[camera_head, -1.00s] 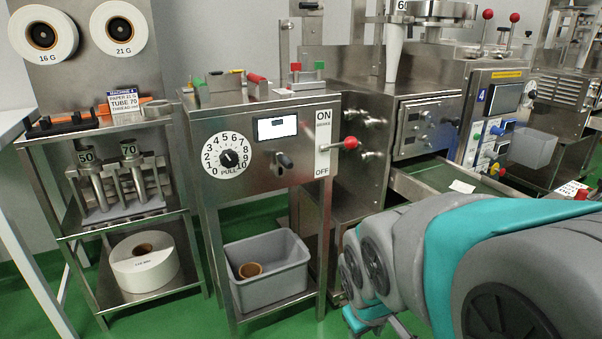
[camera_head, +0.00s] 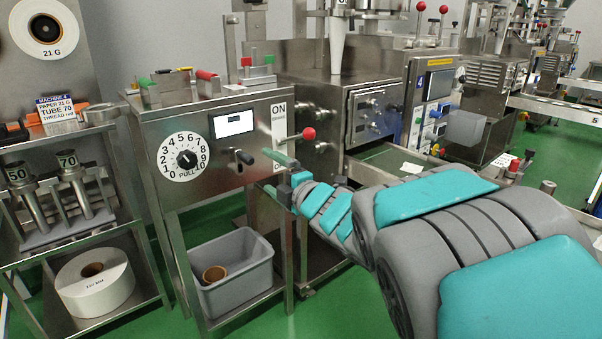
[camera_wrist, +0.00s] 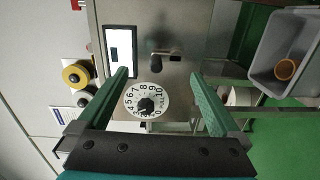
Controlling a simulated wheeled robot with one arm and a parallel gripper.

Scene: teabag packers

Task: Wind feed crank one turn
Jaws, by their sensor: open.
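The feed crank (camera_head: 243,157), a small black handle on a metal hub, is on the front of the steel cabinet (camera_head: 262,130), below and right of a small white screen. It also shows in the wrist view (camera_wrist: 162,57), beyond the fingertips and between their lines. My gripper (camera_head: 270,172) is right of the crank in the head view, in front of the panel and apart from the crank. In the wrist view my gripper (camera_wrist: 158,78) has its two green fingers wide apart with nothing between them.
A numbered dial (camera_head: 184,158) is left of the crank. A red-knobbed lever (camera_head: 308,133) sticks out at the cabinet's right, close to my gripper. A grey bin (camera_head: 233,275) stands on the shelf below. A steel rack with paper rolls (camera_head: 95,285) is at left.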

